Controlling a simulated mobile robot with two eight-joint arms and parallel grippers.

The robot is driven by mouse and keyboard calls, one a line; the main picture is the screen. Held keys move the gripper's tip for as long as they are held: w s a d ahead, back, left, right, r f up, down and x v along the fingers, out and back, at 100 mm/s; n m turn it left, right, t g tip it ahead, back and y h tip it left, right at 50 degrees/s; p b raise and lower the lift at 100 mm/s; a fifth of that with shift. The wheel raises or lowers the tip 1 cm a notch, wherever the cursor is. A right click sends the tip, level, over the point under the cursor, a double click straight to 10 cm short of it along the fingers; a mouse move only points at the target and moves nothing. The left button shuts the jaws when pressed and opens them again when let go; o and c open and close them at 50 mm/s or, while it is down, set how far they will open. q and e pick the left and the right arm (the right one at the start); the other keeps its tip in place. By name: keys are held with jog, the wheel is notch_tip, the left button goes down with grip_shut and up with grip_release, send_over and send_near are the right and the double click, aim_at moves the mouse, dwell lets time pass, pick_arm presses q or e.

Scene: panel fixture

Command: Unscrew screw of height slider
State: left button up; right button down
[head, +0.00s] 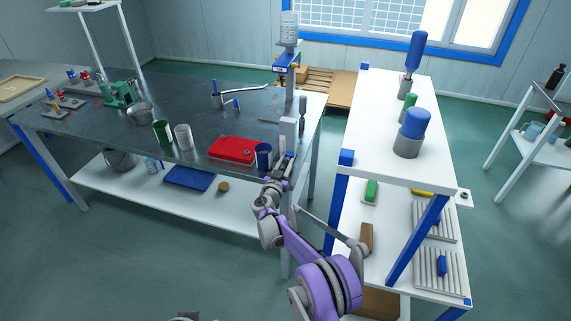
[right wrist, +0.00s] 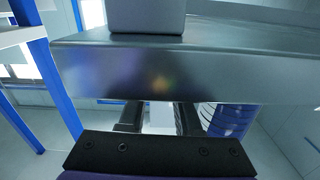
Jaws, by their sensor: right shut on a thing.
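The upright stand (head: 289,95), with a blue bracket (head: 285,62) on it, is at the right end of the metal table. A light grey block (head: 288,135) is low on it by the table edge, and a grey block (right wrist: 145,15) also shows in the right wrist view. My right gripper (head: 280,168) is at the table edge, just below the block. In the right wrist view its dark fingers (right wrist: 158,118) are shut on a pale part (right wrist: 160,117), apparently the screw; its shape is mostly hidden.
The metal table edge (right wrist: 150,72) is close in front of my right fingers. A dark blue cup (head: 263,156) and a red case (head: 232,150) are left of the gripper. A white shelf unit (head: 375,120) with blue posts stands to the right, across a narrow gap.

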jog(key=n, duration=0.3)
jog(key=shift+n+b, duration=0.3)
jog(key=shift+b, duration=0.1)
jog(key=shift+n+b, duration=0.35)
jog(key=shift+n, duration=1.35)
jog(key=c, duration=0.6)
grip_release()
jog(key=v, duration=1)
jog(key=shift+s+a, duration=0.15)
jog(key=shift+s, duration=0.25)
